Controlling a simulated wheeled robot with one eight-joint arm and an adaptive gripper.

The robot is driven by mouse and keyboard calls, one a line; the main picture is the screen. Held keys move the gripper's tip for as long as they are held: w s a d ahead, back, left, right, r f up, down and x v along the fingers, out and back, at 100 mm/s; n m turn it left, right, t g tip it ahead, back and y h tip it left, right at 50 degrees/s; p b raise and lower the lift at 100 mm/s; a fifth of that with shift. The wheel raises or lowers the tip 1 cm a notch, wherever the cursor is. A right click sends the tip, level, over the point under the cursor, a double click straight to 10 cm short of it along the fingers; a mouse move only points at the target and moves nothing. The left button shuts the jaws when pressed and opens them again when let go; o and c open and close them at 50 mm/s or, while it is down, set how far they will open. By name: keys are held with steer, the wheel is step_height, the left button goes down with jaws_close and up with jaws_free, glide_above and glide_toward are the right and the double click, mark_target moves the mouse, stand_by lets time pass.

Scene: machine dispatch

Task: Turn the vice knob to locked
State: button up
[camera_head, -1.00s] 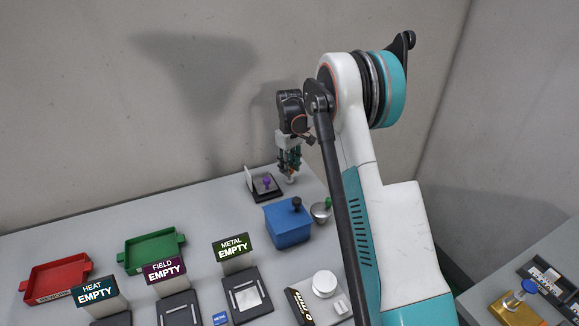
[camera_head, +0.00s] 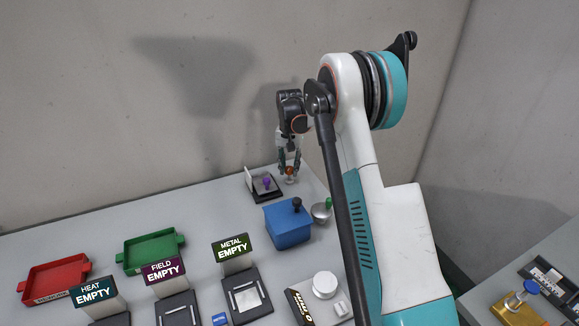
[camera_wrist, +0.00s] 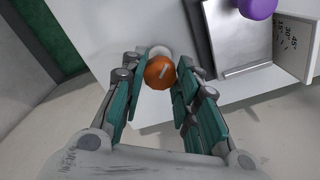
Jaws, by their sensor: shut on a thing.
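An orange round knob with a pale line across its top (camera_wrist: 160,72) sits on a small white round base (camera_wrist: 159,51). It also shows in the head view (camera_head: 290,171) at the far end of the bench. My gripper (camera_wrist: 161,82) points down over it, with its teal fingers shut around the orange knob; my gripper also shows in the head view (camera_head: 290,168). The pale line runs diagonally in the wrist view. No locked or unlocked label is legible. Beside the knob is a metal plate fixture (camera_wrist: 240,50) bearing a purple knob (camera_wrist: 257,8).
The fixture has an upright plate with angle marks (camera_wrist: 294,45). Toward the front of the bench stand a blue box (camera_head: 288,226), a round pot with a green knob (camera_head: 321,212), a green tray (camera_head: 150,252) and a red tray (camera_head: 57,277). The wall is close behind.

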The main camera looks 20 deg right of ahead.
mark_target(289, 168)
steer(key=m, duration=0.4)
steer(key=shift+m, duration=2.3)
steer(key=o, duration=1.1)
steer(key=shift+r, duration=0.1)
step_height(289, 168, up, 12)
steer(key=shift+f, duration=0.1)
